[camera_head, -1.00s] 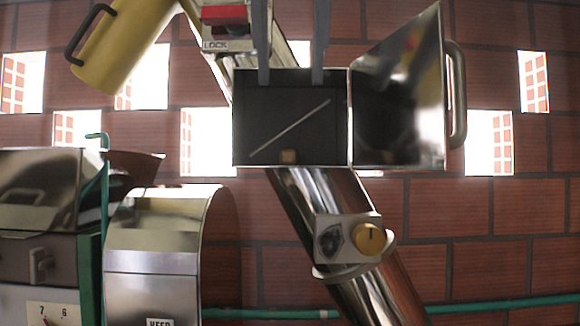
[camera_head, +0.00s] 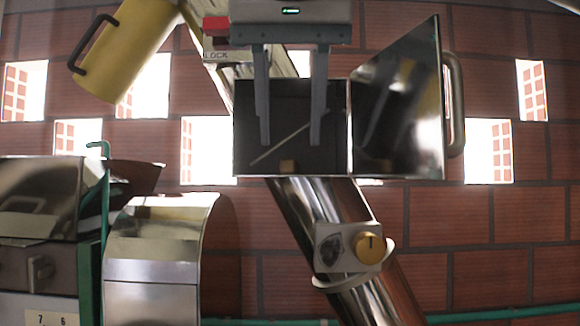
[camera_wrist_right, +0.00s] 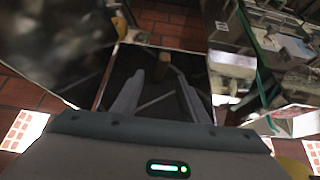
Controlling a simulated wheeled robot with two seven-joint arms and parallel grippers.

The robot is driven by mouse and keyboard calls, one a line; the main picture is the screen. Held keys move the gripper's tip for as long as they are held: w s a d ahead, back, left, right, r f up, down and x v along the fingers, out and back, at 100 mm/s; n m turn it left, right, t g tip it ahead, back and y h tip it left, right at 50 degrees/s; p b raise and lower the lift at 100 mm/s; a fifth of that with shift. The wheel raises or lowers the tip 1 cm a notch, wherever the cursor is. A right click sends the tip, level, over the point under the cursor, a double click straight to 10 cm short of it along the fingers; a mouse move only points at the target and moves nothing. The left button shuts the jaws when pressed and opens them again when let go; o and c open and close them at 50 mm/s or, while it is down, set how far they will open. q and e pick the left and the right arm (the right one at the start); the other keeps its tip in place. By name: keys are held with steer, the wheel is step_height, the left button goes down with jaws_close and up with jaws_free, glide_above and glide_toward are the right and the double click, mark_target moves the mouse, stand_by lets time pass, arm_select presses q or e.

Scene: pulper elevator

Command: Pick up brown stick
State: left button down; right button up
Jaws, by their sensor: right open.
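A small brown piece (camera_head: 288,166), likely the brown stick, sits at the bottom of the open dark box (camera_head: 341,160). In the right wrist view, the brown piece (camera_wrist_right: 162,63) shows at the far side of the box, near and beyond the fingertips. A thin pale rod (camera_head: 275,146) lies diagonally across the box interior. My right gripper (camera_head: 289,143) comes from above, fingers pointing down in front of the box opening. It is open with nothing between its fingers; in the right wrist view the gripper (camera_wrist_right: 157,73) spans the rod. My left gripper is not in view.
The box's metal door (camera_head: 405,110) stands open on the right, with a handle. A slanted metal pipe (camera_head: 325,215) with a yellow knob (camera_head: 369,247) runs below. A yellow cylinder (camera_head: 125,50) is at upper left. Metal machines (camera_head: 155,250) stand at lower left.

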mark_target(288, 166)
steer(key=x, duration=0.4)
steer(key=shift+c, duration=0.2)
jaws_close()
